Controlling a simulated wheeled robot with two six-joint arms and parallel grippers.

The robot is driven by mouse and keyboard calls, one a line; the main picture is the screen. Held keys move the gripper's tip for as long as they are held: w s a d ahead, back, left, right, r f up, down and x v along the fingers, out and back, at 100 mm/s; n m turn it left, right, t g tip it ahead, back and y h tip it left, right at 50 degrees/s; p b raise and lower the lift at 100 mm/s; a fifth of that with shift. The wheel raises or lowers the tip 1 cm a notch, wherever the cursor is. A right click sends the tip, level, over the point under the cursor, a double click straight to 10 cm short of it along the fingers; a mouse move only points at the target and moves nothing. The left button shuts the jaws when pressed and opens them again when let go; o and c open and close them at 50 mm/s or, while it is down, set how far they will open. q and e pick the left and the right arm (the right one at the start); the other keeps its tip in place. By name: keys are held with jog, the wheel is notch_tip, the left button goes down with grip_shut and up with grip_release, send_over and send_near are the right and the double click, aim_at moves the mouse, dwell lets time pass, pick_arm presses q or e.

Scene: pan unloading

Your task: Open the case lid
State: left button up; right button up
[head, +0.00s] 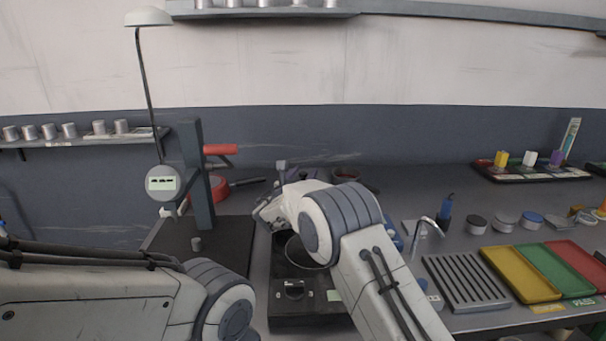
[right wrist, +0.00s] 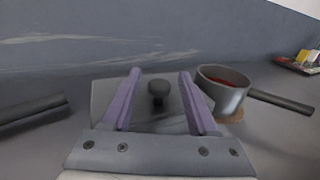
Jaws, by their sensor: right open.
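The grey case lid (right wrist: 105,95) shows in the right wrist view as a flat panel with a dark round knob (right wrist: 158,90) on it. My right gripper (right wrist: 158,76) is open, with its purple fingers on either side of the knob. I see a gap between the knob and each finger; the depth between them is hard to tell. In the head view my right arm hides most of the lid, and only a bit of the purple fingers (head: 303,174) shows past it. My left arm comes in at lower left; its gripper is out of view.
A pot with red contents (right wrist: 226,88) stands close to the right finger. A dark stove-like unit (head: 300,316) holds a pan, partly behind my right arm. A press with a red handle (head: 220,149) stands at left. Colored trays (head: 520,274) and a slotted rack (head: 466,282) lie at right.

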grip_shut()
dwell(1.4)
